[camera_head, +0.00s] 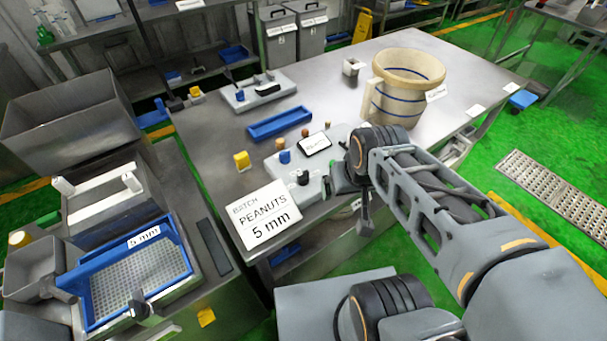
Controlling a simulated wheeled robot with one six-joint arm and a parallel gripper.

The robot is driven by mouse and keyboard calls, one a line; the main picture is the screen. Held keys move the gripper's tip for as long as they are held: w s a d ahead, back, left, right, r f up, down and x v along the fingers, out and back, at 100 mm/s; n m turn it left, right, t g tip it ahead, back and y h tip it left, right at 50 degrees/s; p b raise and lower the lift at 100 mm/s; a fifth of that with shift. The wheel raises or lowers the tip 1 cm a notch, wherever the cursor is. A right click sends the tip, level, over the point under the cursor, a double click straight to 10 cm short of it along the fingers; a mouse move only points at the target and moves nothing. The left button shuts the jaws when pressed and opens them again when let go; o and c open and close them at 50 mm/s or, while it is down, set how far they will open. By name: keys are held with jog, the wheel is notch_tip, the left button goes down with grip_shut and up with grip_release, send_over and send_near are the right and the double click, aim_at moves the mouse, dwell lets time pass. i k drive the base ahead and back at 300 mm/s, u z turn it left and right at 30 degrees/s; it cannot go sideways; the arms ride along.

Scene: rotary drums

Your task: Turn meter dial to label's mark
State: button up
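A grey control panel (281,171) lies on the steel table near its front edge. It carries a small white display (315,143), a blue knob (285,156), a black knob (303,177) and small brown knobs at its back. Which of these is the meter dial, and its mark, are too small to tell. A white label (264,214) reading "BATCH PEANUTS 5 mm" stands at the table's front edge. My gripper (343,182) is at the right end of the panel, right of the black knob. My wrist partly hides it, so its fingers and any contact are unclear.
A blue tray (280,123) and a yellow block (241,160) lie near the panel. A second grey panel (262,92) is farther back. A beige drum (409,72) with blue bands stands behind my wrist. A blue sieve tray marked "5 mm" (176,231) is at left.

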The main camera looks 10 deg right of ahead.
aim_at(302, 177)
jog(key=z, duration=1.25)
jog(key=k, duration=1.05)
jog(key=u, duration=1.2)
jog(key=i, duration=0.5)
jog(key=u, duration=0.05)
